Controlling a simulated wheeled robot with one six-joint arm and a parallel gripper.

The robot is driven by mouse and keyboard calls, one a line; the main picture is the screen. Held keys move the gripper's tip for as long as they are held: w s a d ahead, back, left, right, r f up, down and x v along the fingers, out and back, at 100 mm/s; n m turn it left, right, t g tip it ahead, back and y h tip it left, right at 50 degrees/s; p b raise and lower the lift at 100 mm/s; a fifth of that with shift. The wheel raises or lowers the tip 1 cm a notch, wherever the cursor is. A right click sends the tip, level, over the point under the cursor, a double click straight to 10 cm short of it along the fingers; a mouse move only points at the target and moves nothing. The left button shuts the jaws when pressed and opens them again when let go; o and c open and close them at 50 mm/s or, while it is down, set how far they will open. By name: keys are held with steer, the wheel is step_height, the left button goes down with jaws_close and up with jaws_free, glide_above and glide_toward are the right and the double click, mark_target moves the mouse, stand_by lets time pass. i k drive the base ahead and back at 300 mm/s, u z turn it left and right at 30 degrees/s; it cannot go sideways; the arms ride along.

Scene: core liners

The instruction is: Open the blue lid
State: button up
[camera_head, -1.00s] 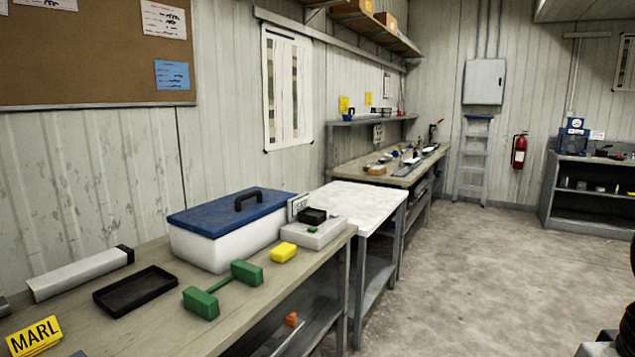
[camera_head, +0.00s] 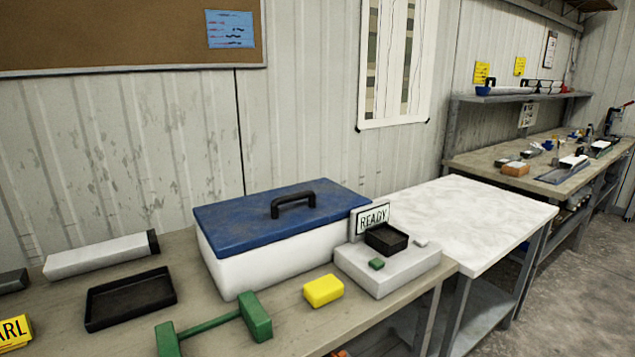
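The blue lid (camera_head: 240,217) lies flat and closed on top of a white box (camera_head: 262,262) on the workbench. A black arched handle (camera_head: 293,200) stands on the lid's top, toward its right part. The box's inside is hidden by the lid. My gripper is not in view.
In front of the box are a green dumbbell-shaped object (camera_head: 215,323) and a yellow block (camera_head: 323,290). A black tray (camera_head: 130,298) and a grey-white tube (camera_head: 100,257) lie left.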

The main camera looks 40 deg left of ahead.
mark_target(238, 225)
steer(key=u, duration=0.3)
steer(key=i, duration=0.85)
steer(key=u, duration=1.3)
steer(key=i, duration=0.75)
steer(key=u, duration=0.6)
